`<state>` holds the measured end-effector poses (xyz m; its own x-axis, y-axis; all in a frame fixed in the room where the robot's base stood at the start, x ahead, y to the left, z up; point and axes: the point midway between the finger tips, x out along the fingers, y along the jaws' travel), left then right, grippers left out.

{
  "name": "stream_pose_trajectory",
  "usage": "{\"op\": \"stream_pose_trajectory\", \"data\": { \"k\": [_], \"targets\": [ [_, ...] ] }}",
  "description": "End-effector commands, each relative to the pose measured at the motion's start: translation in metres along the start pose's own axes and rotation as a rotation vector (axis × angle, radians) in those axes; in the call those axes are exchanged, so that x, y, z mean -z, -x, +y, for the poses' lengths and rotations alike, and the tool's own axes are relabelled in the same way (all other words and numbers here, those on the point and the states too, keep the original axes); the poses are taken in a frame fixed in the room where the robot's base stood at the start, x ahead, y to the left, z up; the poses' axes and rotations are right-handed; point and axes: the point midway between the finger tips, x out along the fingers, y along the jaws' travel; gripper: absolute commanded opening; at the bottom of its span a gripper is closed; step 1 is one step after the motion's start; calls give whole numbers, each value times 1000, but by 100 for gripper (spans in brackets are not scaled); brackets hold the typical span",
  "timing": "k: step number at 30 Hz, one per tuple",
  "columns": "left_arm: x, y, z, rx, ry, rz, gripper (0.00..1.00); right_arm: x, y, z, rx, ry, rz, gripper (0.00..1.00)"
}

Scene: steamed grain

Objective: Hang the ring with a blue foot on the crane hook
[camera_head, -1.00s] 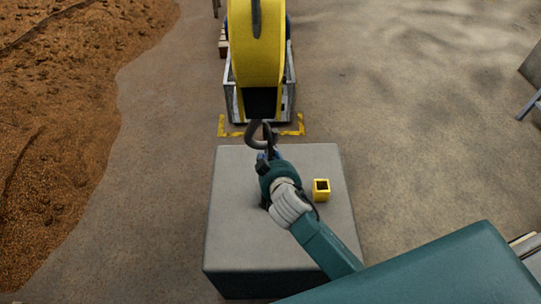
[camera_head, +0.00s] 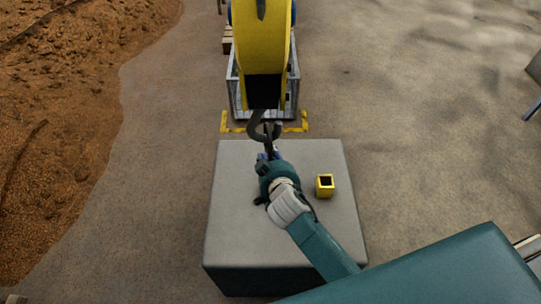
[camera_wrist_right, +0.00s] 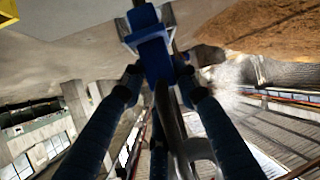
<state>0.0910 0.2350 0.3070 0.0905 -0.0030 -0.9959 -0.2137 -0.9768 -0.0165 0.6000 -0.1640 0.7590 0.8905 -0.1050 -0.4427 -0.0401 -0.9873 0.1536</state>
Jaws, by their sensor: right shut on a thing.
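My right gripper (camera_head: 268,160) is above the grey block, just on the near side of the crane hook (camera_head: 262,128). The dark hook hangs below the yellow crane arm (camera_head: 263,45). In the right wrist view my gripper (camera_wrist_right: 158,75) is shut on a blue piece (camera_wrist_right: 155,58), apparently the ring's blue foot, between its dark fingers. A dark grey curved shape (camera_wrist_right: 172,120) runs below it; I cannot tell whether it is ring or hook. In the head view the ring is mostly hidden and overlaps the hook; contact cannot be told. My left gripper is not in view.
The grey block (camera_head: 232,225) stands under my right gripper. A small hollow yellow cube (camera_head: 325,187) sits on its right part. A metal-framed crate (camera_head: 236,95) and yellow floor marks (camera_head: 232,128) lie behind.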

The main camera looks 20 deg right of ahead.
Motion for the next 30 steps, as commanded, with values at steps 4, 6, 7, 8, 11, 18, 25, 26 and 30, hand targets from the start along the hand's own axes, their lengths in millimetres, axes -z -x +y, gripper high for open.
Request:
{"op": "stream_pose_trajectory", "data": {
  "k": [4, 6, 7, 8, 11, 18, 25, 26, 30],
  "targets": [
    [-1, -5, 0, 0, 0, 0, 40, 0, -3, -2, 1, -1, 11, 0],
    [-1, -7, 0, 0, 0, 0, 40, -2, -4, -3, 1, -1, 11, 0],
    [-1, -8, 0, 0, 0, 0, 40, -2, -4, -3, 1, -1, 11, 0],
    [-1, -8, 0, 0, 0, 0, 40, -3, -4, -3, 1, -1, 11, 0],
    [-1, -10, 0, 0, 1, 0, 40, -5, -5, -4, 1, 0, 11, 0],
    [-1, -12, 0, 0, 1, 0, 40, -7, -7, -5, 1, 0, 12, 0],
    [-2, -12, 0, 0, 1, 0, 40, -7, -7, -5, 1, 0, 11, 0],
    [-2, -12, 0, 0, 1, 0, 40, -7, -7, -5, 1, 0, 11, 0],
    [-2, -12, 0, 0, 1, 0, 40, -7, -7, -5, 1, 0, 10, 0]
  ]
}}
